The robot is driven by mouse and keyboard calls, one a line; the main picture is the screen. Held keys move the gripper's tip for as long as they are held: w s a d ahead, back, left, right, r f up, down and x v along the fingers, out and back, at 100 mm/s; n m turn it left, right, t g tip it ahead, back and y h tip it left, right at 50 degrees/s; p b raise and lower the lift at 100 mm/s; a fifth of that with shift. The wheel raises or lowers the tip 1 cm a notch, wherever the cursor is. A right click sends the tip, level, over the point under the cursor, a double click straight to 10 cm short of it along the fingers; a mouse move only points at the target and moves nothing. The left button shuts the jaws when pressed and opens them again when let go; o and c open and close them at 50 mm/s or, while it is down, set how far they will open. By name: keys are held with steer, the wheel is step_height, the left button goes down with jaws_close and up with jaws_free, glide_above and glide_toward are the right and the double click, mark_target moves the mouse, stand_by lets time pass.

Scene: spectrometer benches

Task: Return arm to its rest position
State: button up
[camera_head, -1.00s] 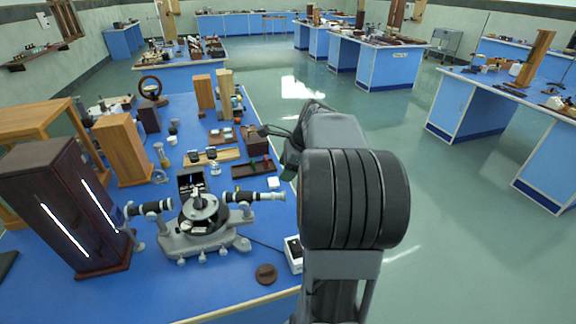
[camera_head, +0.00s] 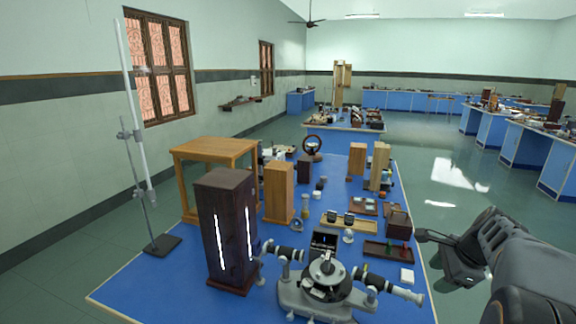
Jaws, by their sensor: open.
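My arm comes in from the lower right, dark grey and black, and stands to the right of the near blue bench. My gripper (camera_head: 438,256) is at its left end, open, with nothing seen between its jaws. One dark finger points left toward the bench's right edge. The grey and black spectrometer (camera_head: 325,284) stands at the near end of the bench, left of my gripper and apart from it. Its two black telescope tubes point left and right. Parts of the gripper are hidden by its own links.
The blue bench (camera_head: 130,290) carries a dark lamp housing (camera_head: 228,232), wooden blocks (camera_head: 279,192), a wooden stand (camera_head: 213,151) and a tray (camera_head: 388,250) near my gripper. A tall metal stand (camera_head: 142,170) is at left. Open floor (camera_head: 450,175) lies right of the bench.

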steer(key=s+a+f+n+h, duration=0.1)
steer(key=s+a+n, duration=0.4)
steer(key=a+n, duration=0.5)
steer(key=s+a+f+n+h, duration=0.1)
steer(key=s+a+n, duration=0.4)
steer(key=a+n, duration=0.6)
steer(key=shift+s+a+f+n, duration=0.25)
steer(key=shift+a+f+n, duration=0.05)
steer(key=shift+f, duration=0.1)
steer(key=shift+c, duration=0.9)
stand_by(0.7)
steer(key=shift+d, duration=0.1)
